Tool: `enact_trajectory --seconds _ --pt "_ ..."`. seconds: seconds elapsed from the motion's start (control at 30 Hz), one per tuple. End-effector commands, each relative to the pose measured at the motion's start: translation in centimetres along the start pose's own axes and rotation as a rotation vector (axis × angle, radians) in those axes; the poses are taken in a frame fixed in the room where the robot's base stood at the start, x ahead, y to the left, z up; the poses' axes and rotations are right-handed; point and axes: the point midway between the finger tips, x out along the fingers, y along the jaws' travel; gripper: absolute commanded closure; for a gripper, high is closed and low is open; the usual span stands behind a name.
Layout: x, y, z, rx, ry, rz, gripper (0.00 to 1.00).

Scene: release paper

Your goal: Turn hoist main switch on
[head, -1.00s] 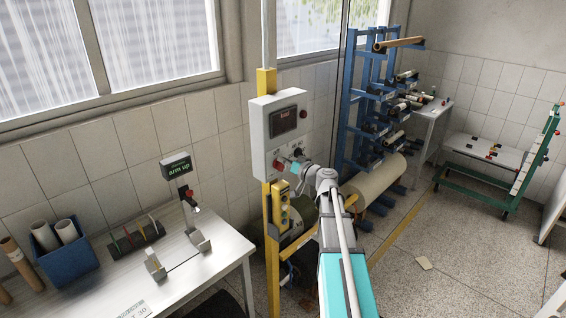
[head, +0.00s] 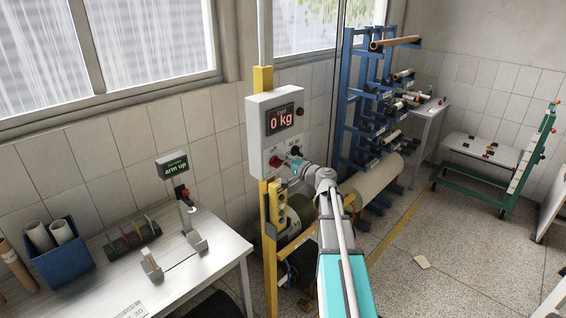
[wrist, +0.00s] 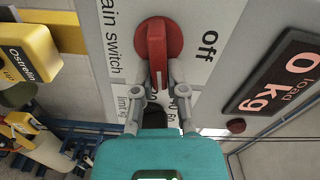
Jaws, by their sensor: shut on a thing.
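The grey hoist control box (head: 258,125) is on a yellow post in the head view. Its display (head: 280,120) is lit and reads "0 kg"; it also shows in the wrist view (wrist: 283,72). The red main switch knob (wrist: 155,35) is at the top middle of the wrist view, with "ain switch" readable on its left and "Off" on its right. My gripper (wrist: 158,75) is shut on the knob's handle, one finger on each side. In the head view, the red knob (head: 275,161) is partly beside my gripper (head: 288,163).
A yellow hoist pendant (head: 277,205) hangs below the box. A table (head: 215,268) with a small "arm up" stand (head: 172,166) is at left. A blue rack (head: 349,105) with rolls is behind. Open floor (head: 450,270) is at right.

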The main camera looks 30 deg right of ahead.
Motion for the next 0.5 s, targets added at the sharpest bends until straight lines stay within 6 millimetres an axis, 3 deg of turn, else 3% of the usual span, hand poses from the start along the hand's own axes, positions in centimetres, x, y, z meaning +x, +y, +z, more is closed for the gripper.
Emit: enact_trajectory --seconds 0.5 --pt "0.17 0.31 0.15 0.198 -0.004 -0.002 1.0"
